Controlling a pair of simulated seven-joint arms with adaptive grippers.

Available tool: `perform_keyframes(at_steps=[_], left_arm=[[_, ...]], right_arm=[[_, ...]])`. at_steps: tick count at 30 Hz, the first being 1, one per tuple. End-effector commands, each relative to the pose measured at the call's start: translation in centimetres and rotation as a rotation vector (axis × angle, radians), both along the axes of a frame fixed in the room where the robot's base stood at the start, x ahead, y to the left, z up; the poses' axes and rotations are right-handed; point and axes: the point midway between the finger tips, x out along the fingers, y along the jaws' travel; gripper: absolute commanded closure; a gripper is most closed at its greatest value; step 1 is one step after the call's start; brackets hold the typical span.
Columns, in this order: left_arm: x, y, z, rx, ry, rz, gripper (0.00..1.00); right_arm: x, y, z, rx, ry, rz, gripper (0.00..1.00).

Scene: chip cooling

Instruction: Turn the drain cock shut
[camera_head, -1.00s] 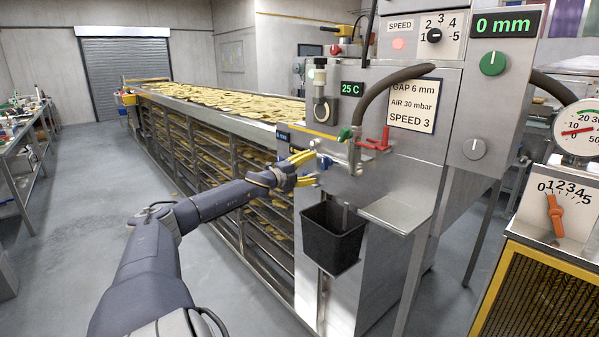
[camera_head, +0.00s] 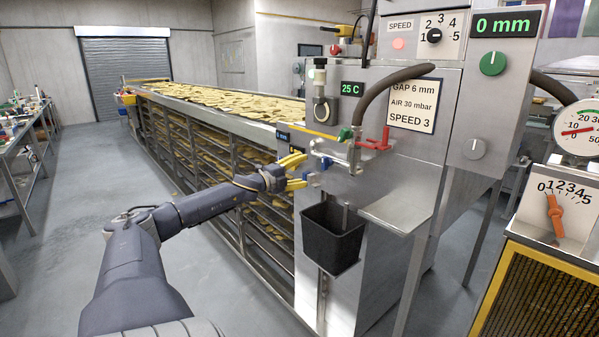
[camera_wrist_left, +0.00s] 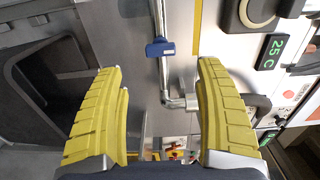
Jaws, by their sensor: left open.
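A thin metal pipe carries a small blue handle (camera_head: 326,163), which I take to be the drain cock. It sits on the machine's front, above a black bucket (camera_head: 333,240). In the left wrist view the blue handle (camera_wrist_left: 160,48) lies crosswise on the pipe. My left gripper (camera_head: 304,171) is open, with yellow fingers just left of the handle and apart from it. In the wrist view the gripper (camera_wrist_left: 158,80) spreads on either side of the pipe, and the handle shows beyond the fingertips, between them. My right gripper is not in view.
A metal shelf (camera_head: 400,212) juts out at right. A long conveyor (camera_head: 215,105) runs behind my arm. The floor at left is clear.

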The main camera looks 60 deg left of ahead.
Motion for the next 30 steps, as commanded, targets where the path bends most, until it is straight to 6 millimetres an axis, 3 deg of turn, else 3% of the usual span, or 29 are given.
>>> perform_keyframes(at_steps=[26,28,30], left_arm=[[-0.7,0.0,0.1,0.000,0.000,0.002,0.28],[-0.8,0.4,0.1,0.000,0.000,0.019,0.28],[-1.1,2.1,-0.4,-0.005,0.009,0.063,0.28]], right_arm=[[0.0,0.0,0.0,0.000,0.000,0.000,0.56],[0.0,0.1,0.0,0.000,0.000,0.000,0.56],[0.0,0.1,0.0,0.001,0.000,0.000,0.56]])
